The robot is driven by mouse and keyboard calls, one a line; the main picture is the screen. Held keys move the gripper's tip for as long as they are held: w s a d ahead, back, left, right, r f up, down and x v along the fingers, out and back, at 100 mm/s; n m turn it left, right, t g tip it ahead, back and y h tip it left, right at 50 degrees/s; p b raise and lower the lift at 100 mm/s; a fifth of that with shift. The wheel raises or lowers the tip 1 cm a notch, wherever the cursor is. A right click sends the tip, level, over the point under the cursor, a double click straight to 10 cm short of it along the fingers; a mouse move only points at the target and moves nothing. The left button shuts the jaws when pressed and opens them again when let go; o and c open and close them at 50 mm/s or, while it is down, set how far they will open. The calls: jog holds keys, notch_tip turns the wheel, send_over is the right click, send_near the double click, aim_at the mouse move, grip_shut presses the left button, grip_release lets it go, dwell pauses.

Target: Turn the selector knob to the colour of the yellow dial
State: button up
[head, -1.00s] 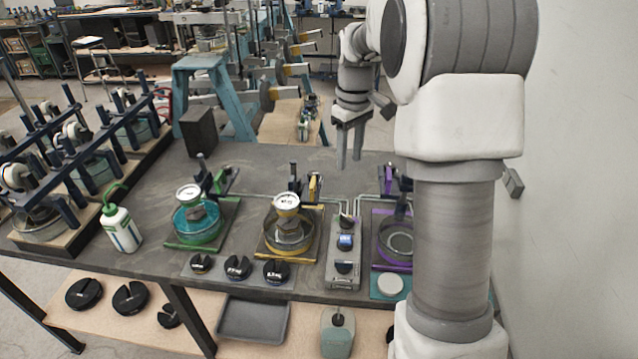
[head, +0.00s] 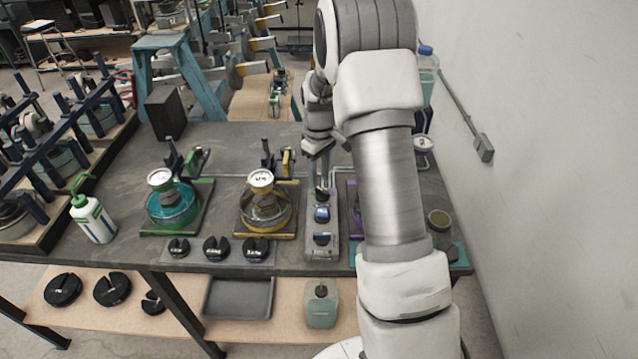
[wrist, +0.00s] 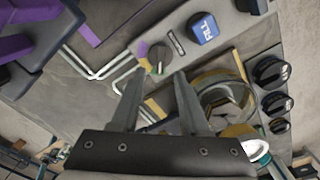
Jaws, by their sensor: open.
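The selector knob (wrist: 158,58) is a dark round knob at the end of the grey control box (head: 322,240). Purple and yellow patches show beside it in the wrist view. Which colour its pointer faces is too small to tell. My gripper (wrist: 158,82) is open, its two fingertips just short of the knob in the wrist view, one towards each side. In the head view my gripper (head: 319,178) hangs over the knob end of the box and partly hides it. The white-faced dial (head: 261,180) stands on the yellow-edged station, left of the box.
A blue FILL button (wrist: 203,28) sits on the box near the knob. A green-edged station (head: 172,205) stands at left, a purple-edged one right of the box, partly behind my arm. Black slotted weights (head: 216,249) line the front. Pipes (wrist: 95,72) run beside the knob.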

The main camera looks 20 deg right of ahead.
aim_at(319, 188)
jog(key=shift+f, duration=1.6)
grip_shut()
